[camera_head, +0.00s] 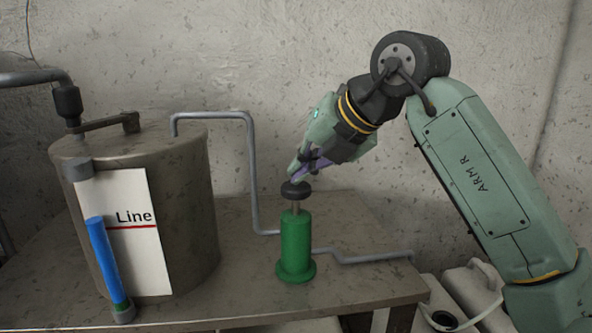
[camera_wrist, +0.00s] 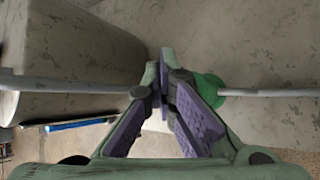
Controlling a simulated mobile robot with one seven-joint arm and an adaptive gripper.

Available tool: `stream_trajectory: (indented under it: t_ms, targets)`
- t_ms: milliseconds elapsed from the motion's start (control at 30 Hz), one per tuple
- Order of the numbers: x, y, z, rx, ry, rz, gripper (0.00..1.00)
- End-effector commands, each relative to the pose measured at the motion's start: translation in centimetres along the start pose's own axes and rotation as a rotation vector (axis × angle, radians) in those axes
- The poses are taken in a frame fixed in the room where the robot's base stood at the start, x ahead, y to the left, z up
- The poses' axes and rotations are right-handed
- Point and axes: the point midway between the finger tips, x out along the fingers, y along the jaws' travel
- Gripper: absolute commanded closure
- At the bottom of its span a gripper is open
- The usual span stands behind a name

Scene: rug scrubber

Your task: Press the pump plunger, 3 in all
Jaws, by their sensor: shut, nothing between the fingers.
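The green pump (camera_head: 295,246) stands upright on the table, with a black plunger knob (camera_head: 296,189) on a short grey rod above its body. My gripper (camera_head: 298,176) is shut and empty, angled down, with its fingertips at the top of the knob. I cannot tell whether they touch it. In the wrist view my gripper (camera_wrist: 164,62) shows its purple pads converging at the tips. Part of the green pump (camera_wrist: 212,88) shows behind the right finger; the knob is mostly hidden there.
A metal tank (camera_head: 185,205) stands left on the table (camera_head: 350,265), with a white "Line" card (camera_head: 125,235) and a blue tube (camera_head: 104,258) on its front. A grey pipe (camera_head: 250,165) runs from tank to pump and on right. A wall is behind.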

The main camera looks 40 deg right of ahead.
Motion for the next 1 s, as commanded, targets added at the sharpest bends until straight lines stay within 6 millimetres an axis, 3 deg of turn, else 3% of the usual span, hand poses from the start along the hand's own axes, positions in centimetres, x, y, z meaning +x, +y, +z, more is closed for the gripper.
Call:
stream_trajectory:
  t_ms: [400, 1000]
  targets:
    - [-1.9, 1.4, 1.4, 0.0, 0.0, 0.0, 1.0]
    - [-3.0, 2.2, 2.2, 0.0, -0.001, 0.001, 1.0]
